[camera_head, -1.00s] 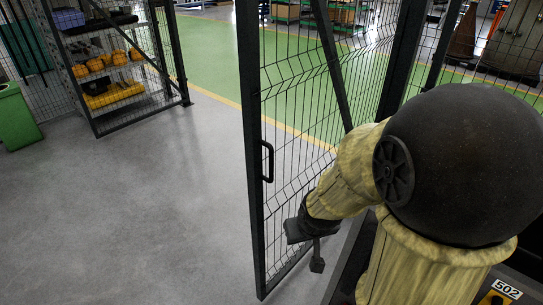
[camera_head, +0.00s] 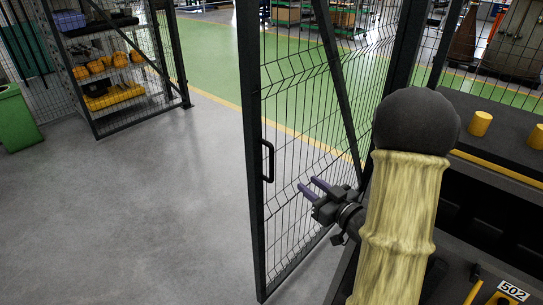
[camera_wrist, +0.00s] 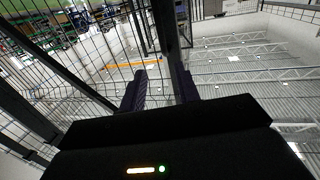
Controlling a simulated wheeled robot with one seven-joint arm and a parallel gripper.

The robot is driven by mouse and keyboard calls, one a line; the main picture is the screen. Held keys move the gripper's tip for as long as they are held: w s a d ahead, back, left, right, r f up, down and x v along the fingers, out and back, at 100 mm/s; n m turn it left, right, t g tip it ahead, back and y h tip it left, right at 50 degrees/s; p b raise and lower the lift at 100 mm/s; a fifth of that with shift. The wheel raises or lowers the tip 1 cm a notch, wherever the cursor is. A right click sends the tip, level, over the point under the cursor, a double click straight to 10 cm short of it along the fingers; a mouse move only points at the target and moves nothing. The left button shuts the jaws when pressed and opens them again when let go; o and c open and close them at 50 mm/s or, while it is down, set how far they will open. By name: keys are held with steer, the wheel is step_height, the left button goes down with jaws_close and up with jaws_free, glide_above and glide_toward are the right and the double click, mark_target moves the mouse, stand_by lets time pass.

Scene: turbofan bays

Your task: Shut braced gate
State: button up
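The braced gate (camera_head: 250,150) is a dark-framed wire mesh panel with a diagonal bar, in the middle of the head view. It stands open, its handle-side edge toward me and far from the post (camera_head: 178,60) at the left. Its black pull handle (camera_head: 267,160) is on that edge. My gripper (camera_head: 309,184), with purple fingers, is right of the handle and lower, apart from it. The fingers are spread and empty. In the wrist view my gripper (camera_wrist: 158,65) points up toward mesh and a dark post (camera_wrist: 165,35); the handle is not visible there.
A mesh-fronted shelf (camera_head: 105,75) with yellow items and a green bin (camera_head: 14,118) stand at the left. The grey floor (camera_head: 150,210) left of the gate is clear. A dark bench with yellow pegs (camera_head: 481,123) is at the right.

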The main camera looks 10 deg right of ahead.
mark_target(273, 156)
steer(key=shift+s+r, duration=0.15)
steer(key=shift+r, duration=0.05)
steer(key=p+x, duration=0.1)
steer(key=x, duration=0.4)
steer(key=p+x, duration=0.2)
steer(key=x, duration=0.4)
steer(key=p+x, duration=0.2)
steer(key=x, duration=0.4)
steer(key=shift+a+r, duration=0.2)
steer(key=shift+r, duration=0.15)
jaws_close()
